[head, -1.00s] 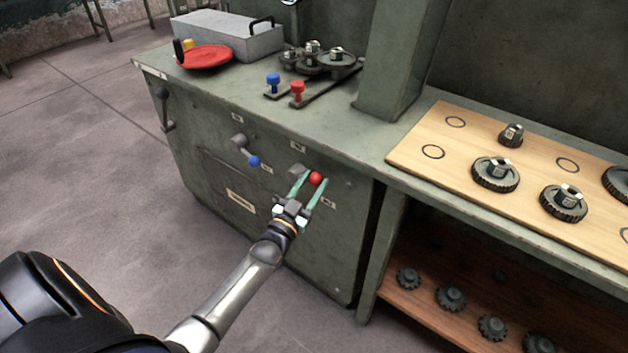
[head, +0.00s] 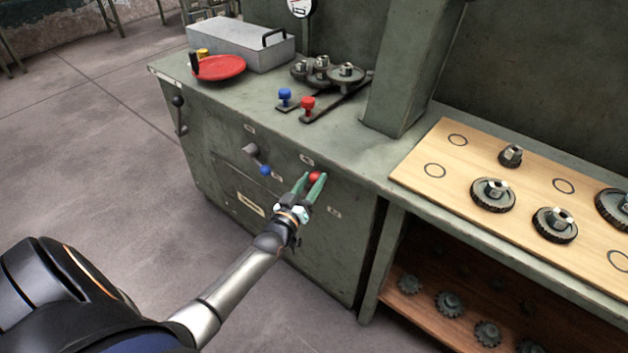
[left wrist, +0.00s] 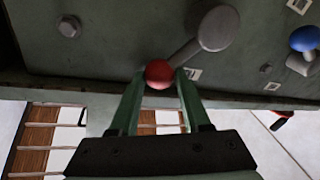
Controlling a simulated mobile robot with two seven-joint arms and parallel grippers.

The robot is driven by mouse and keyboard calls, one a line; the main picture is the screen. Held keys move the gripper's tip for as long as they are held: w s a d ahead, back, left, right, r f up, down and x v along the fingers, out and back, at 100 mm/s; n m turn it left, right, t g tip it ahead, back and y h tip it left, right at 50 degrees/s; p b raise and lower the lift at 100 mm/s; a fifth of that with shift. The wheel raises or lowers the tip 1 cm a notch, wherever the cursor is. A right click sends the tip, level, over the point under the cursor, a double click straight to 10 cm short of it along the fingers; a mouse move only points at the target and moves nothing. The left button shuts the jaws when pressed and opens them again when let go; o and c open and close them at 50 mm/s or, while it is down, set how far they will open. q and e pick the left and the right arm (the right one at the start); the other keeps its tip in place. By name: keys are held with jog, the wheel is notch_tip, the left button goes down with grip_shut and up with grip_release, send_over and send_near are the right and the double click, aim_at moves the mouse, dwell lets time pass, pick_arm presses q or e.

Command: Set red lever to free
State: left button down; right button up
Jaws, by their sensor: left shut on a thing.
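The red lever's ball knob (head: 314,177) is on the front panel of the green cabinet. In the left wrist view the red ball (left wrist: 159,74) sits between the fingertips, and its grey arm (left wrist: 186,52) runs up and right to a round pivot (left wrist: 219,28). My left gripper (head: 309,183) is shut on the red ball. In the head view the fingers hide the lever's arm. The blue-knobbed lever (head: 265,170) is beside it on the left. It also shows at the right of the left wrist view (left wrist: 305,39). My right gripper is not in view.
On the cabinet top (head: 345,142) are a red dish (head: 218,68), a grey box (head: 240,42), blue (head: 285,97) and red (head: 308,104) knobbed levers and several gears. A wooden board (head: 450,196) with gears lies at right. The floor (head: 80,150) at left is clear.

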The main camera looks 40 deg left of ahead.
pick_arm(q)
jog(key=shift+s+f, duration=0.15)
jog(key=shift+f, duration=0.3)
jog(key=c, duration=0.6)
grip_release()
jog(key=shift+o, duration=1.2)
jog(key=shift+r, duration=0.3)
jog(key=s+d+p, duration=0.2)
jog(key=s, duration=1)
jog(key=shift+f, duration=0.35)
jog(key=shift+s, duration=0.1)
